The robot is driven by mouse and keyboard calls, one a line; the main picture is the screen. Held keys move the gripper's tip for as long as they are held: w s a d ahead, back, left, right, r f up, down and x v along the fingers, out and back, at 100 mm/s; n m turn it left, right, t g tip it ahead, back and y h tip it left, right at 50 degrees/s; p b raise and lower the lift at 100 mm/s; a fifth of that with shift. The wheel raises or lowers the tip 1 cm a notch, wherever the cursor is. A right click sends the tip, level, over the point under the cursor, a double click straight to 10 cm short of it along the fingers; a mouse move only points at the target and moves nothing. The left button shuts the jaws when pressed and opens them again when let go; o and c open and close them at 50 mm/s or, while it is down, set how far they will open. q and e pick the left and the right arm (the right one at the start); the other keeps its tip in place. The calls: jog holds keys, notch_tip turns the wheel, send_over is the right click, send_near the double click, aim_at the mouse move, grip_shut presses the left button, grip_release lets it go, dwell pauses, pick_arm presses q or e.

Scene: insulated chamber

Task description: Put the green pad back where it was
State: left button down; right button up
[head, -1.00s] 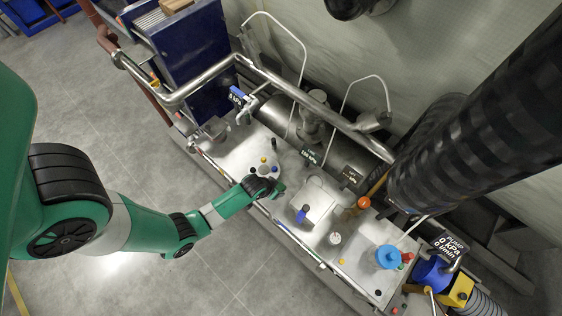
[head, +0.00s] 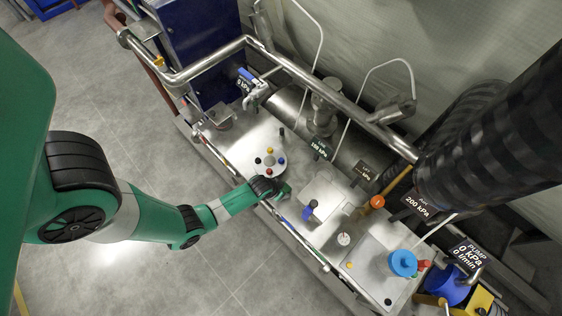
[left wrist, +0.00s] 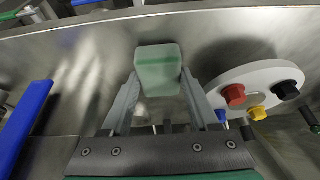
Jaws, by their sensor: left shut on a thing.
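The green pad (left wrist: 159,68) is a pale green block with a darker green band. In the left wrist view it sits between the two grey fingers of my left gripper (left wrist: 160,95), which is shut on it. A metal surface lies beyond the pad; I cannot tell if the pad touches it. In the head view my left gripper (head: 280,190) is over the near edge of the metal bench, just below the round plate with coloured knobs. The pad cannot be made out clearly there. My right gripper is not in view.
The round plate (head: 268,163) with red, yellow, blue and black knobs is close to the gripper. A blue handle (head: 309,210) stands to the right.

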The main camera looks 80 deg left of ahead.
pick_arm(q)
jog(key=shift+c, duration=0.7)
grip_release()
jog(key=shift+f, duration=0.1)
jog(key=p+v, duration=0.9)
jog(key=v, duration=0.3)
jog(key=shift+p, duration=0.3)
